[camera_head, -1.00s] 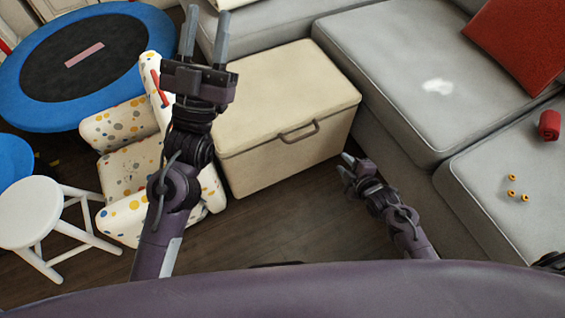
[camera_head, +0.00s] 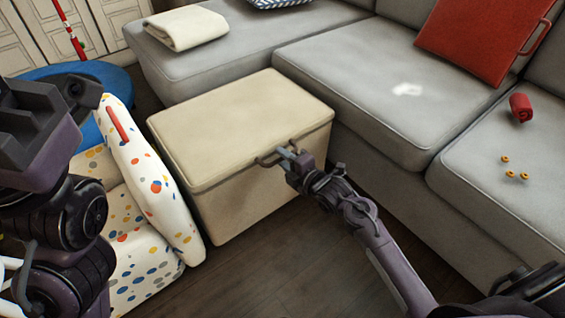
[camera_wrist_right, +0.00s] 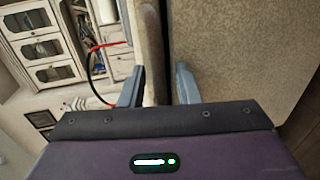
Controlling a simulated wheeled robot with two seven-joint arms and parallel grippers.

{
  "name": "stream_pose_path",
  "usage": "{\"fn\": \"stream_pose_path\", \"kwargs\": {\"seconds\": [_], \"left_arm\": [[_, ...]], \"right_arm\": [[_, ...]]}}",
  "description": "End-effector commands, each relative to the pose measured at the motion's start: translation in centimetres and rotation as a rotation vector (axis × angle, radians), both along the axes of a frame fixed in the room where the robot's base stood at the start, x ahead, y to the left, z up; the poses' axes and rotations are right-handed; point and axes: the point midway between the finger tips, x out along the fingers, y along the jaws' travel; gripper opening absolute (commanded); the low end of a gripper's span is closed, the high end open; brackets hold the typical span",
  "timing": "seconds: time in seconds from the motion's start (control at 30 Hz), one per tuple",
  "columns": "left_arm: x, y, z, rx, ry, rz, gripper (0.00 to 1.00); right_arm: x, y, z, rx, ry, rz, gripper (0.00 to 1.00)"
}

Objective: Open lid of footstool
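The footstool is a beige box (camera_head: 255,195) with its lid (camera_head: 235,120) lying flat and closed on top. A dark loop handle (camera_head: 268,158) sits at the lid's front edge. My right gripper (camera_head: 285,152) is at this handle, its fingers partly overlapping it. In the right wrist view the two fingers (camera_wrist_right: 160,86) stand apart beside the lid's edge and the beige front.
A spotted child's armchair (camera_head: 160,190) stands close left of the footstool. A grey sofa (camera_head: 380,95) borders it behind and to the right. A blue trampoline (camera_head: 100,72) is at the back left. Dark floor (camera_head: 270,255) is clear in front.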

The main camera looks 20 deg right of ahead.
Motion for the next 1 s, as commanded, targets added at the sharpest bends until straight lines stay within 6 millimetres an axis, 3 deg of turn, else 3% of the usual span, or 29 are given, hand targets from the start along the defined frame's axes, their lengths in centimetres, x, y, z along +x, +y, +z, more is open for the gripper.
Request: {"fn": "stream_pose_path", "kwargs": {"seconds": [0.37, 0.6, 1.0], "left_arm": [[-0.22, -0.11, 0.21, 0.002, -0.01, 0.0, 0.36], [-0.23, -0.09, 0.2, 0.002, -0.01, 0.0, 0.36], [-0.3, -0.05, 0.58, 0.0, -0.014, -0.001, 0.36]], "right_arm": [[0.72, 0.31, -0.11, 0.001, 0.0, 0.001, 0.29], [0.71, 0.29, -0.12, 0.001, 0.0, 0.0, 0.0], [0.7, 0.28, 0.21, -0.001, 0.005, 0.0, 0.0]]}}
